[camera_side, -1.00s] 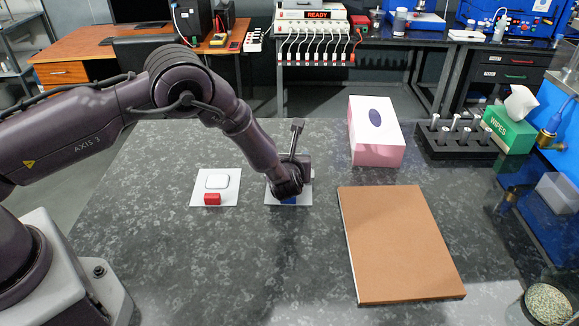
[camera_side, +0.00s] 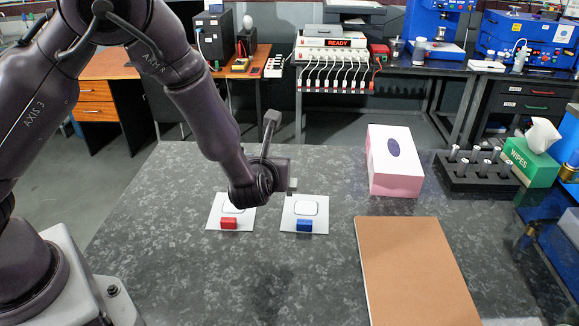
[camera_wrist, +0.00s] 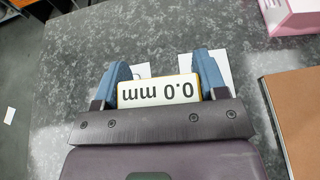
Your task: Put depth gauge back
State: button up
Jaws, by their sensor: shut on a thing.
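The depth gauge (camera_wrist: 157,92) shows in the wrist view as a white display with a yellow edge, reading "0.0 mm" upside down. It sits between the two blue fingers of my gripper (camera_wrist: 160,72), which is shut on it. In the side view my gripper (camera_side: 278,184) is above the table near the two white cards, and the gauge is mostly hidden there. The left card (camera_side: 213,222) has a rounded outline, partly covered by my gripper, and a red block (camera_side: 229,223). The right card (camera_side: 319,226) has a rounded outline and a blue block (camera_side: 304,225).
A brown board or notebook (camera_side: 415,270) lies to the right on the dark speckled table (camera_side: 180,275). A pink and white box (camera_side: 393,165), a black rack (camera_side: 460,180) with several cylinders, and a green wipes box (camera_side: 531,163) stand behind. The front middle is clear.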

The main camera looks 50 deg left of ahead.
jog(key=shift+s+r, duration=0.3)
jog(key=shift+s, duration=0.4)
jog(key=shift+s+r, duration=0.3)
jog(key=shift+s, duration=0.35)
jog(key=shift+a, duration=0.35)
jog(key=s+a+f+n+g+y, duration=0.2)
jog(key=s+a+n+g, duration=0.3)
jog(key=s+a, duration=0.2)
jog(key=s+a+f+n+g+y, duration=0.3)
jog(key=s+a+n+g, duration=0.1)
jog(key=s+a, duration=0.3)
jog(key=s+a+n+g+h, duration=0.1)
jog(key=s+n+g, duration=0.45)
jog(key=s, duration=0.35)
jog(key=shift+g+h, duration=0.3)
jog(key=shift+g, duration=0.05)
jog(key=shift+f, duration=4.05)
jog(key=shift+f, duration=0.15)
